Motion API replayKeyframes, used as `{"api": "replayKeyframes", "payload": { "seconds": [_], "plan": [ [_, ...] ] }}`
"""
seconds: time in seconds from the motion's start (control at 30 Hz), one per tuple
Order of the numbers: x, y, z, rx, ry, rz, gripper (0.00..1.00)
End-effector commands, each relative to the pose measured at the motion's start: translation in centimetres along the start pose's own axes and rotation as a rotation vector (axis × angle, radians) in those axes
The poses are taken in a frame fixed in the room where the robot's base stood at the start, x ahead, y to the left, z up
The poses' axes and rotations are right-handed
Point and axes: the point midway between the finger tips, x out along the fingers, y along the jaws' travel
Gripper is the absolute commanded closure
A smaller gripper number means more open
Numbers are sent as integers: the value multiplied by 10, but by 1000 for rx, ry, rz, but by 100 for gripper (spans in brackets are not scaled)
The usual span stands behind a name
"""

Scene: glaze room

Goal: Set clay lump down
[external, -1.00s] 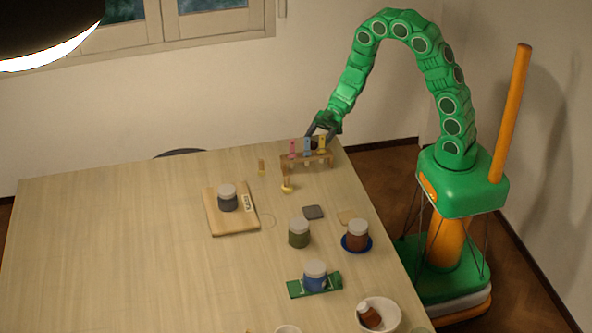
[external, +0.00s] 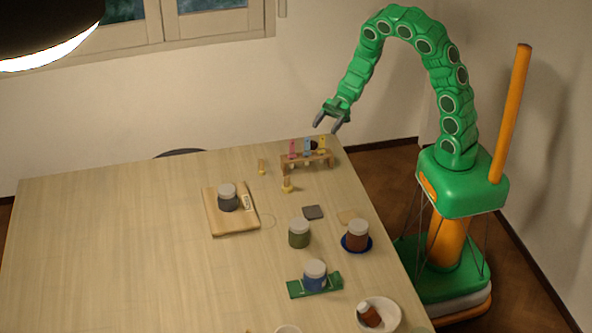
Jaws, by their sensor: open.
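A dark rounded lump (external: 314,145), which looks like the clay lump, sits at the far right corner of the table, behind a small wooden rack (external: 306,163). The rack and its coloured pieces partly hide it, so what it rests on cannot be seen. My gripper (external: 327,127) is open and empty. It hangs above and a little right of the lump in the picture, apart from it, with its fingers pointing down.
The table (external: 110,250) is bare on its left half. A board with a grey jar (external: 228,198) lies mid-table. A green jar (external: 299,234), a brown jar on a blue dish (external: 357,236), a blue jar (external: 315,275) and a white bowl (external: 379,314) stand nearer.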

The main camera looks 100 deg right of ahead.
Motion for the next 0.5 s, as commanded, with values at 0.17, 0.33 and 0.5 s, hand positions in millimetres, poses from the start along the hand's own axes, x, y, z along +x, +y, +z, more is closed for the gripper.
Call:
{"api": "replayKeyframes", "payload": {
  "seconds": [0.17,0.33,0.5],
  "plan": [
    [0,0,0,0,0,0,30],
    [2,3,-1,-6,-7,8,30],
    [12,30,-6,-53,-74,89,30]
  ]
}}
